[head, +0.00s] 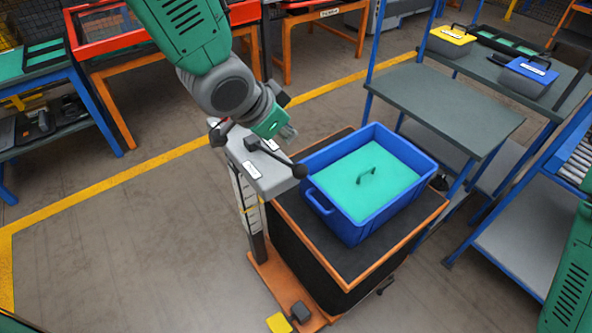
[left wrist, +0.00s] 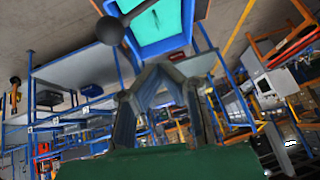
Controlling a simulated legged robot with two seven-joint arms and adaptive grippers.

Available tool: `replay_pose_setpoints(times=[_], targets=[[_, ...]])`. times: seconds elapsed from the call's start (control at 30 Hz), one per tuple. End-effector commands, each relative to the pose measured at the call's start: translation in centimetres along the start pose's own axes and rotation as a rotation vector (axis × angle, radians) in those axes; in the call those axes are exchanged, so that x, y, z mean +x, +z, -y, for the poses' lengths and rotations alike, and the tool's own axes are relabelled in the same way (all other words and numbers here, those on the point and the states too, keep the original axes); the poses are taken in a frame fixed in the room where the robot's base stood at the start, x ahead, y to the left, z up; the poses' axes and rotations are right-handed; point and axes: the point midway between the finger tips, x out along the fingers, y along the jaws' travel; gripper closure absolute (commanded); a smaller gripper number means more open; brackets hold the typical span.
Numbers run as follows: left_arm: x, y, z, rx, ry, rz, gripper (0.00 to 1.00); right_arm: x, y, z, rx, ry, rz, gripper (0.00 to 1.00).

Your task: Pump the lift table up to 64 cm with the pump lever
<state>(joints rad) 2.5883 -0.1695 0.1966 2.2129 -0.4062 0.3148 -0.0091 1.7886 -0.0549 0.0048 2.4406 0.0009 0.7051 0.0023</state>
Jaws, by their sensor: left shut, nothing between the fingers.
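The lift table (head: 317,262) has a dark top with orange edges and a dark skirt over an orange base. Its grey pump head (head: 262,178) stands on a post at the table's left side. The knob (left wrist: 110,30) shows large in the left wrist view. My left gripper (head: 287,132) is shut and empty, just beyond the lever; I cannot tell whether it touches. A pale scale (head: 246,205) runs down the post; its numbers are too small to read. My right gripper is out of view.
A blue crate (head: 345,230) with a green insert and dark handle sits on the lift table. A yellow pedal (head: 279,323) and a dark pedal (head: 300,311) are at the base. A grey shelf bench (head: 445,107) stands close on the right. Floor at left is clear.

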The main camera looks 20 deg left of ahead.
Motion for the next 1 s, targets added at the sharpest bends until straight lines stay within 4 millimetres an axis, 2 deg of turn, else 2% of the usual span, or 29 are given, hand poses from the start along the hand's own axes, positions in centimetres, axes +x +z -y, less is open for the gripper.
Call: replay_pose_setpoints(times=[0.03,0.3,1.0], targets=[[0.9,0.6,-0.5,0.004,-0.001,0.0,1.0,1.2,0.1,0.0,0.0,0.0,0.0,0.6],[2.3,1.5,-1.8,0.003,-0.001,0.001,1.0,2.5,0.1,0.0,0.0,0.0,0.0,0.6],[2.4,1.6,-1.8,0.001,-0.001,0.0,1.0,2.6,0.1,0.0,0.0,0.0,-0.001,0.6]])
